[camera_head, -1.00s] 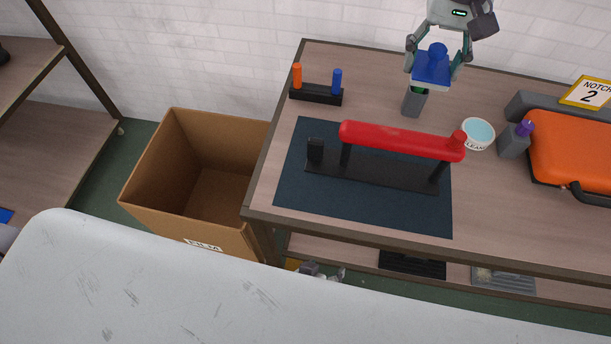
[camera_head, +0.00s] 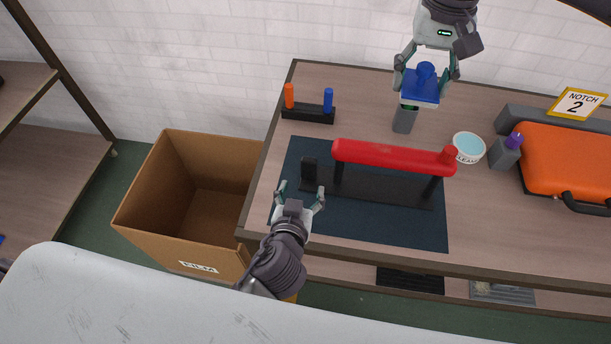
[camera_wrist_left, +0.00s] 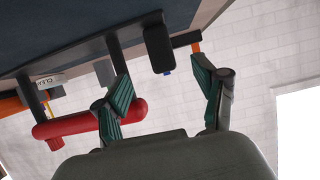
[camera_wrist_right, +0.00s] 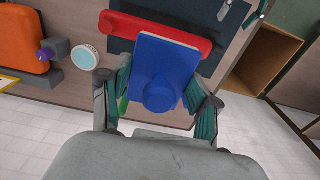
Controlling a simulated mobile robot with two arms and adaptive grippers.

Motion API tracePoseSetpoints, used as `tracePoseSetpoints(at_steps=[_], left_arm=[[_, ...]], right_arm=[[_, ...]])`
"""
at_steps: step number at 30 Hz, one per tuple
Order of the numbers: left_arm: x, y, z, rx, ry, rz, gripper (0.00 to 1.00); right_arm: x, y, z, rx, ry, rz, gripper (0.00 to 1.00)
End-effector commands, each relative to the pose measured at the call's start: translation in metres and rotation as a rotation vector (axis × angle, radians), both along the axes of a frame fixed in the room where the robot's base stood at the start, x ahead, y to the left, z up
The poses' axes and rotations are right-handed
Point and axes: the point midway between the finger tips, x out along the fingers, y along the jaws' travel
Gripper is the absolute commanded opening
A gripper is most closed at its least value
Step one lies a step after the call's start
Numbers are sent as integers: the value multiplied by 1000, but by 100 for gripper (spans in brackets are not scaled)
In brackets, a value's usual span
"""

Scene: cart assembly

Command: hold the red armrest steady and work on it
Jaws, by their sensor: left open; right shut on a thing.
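The red armrest (camera_head: 390,157) lies level on black posts above a black base (camera_head: 385,186) on a dark mat (camera_head: 400,229). It also shows in the left wrist view (camera_wrist_left: 75,124) and the right wrist view (camera_wrist_right: 185,38). My left gripper (camera_head: 299,190) is open and empty at the mat's left side, in front of the small black upright block (camera_head: 309,170) at the base's left end. My right gripper (camera_head: 426,82) is shut on a blue block with a round knob (camera_head: 421,88).
A cardboard box (camera_head: 150,223) stands on the floor left of the table. A rack with an orange and a blue peg (camera_head: 308,114) sits at the back left.

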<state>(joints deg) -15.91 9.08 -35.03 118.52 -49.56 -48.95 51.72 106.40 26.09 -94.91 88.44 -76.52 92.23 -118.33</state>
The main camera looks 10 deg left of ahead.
Motion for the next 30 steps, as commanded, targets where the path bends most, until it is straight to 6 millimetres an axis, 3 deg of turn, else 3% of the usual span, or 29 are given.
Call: tracePoseSetpoints(at_steps=[9, 15, 29, 30], left_arm=[[58, 1, -23, 1, -2, 0, 71], [83, 2, -34, 1, 0, -1, 71], [93, 2, -38, -3, 1, -1, 71], [93, 2, -38, -3, 1, -1, 64]], right_arm=[[0, 0, 0, 0, 0, 0, 29], [0, 0, 0, 0, 0, 0, 29], [0, 0, 0, 0, 0, 0, 29], [0, 0, 0, 0, 0, 0, 29]])
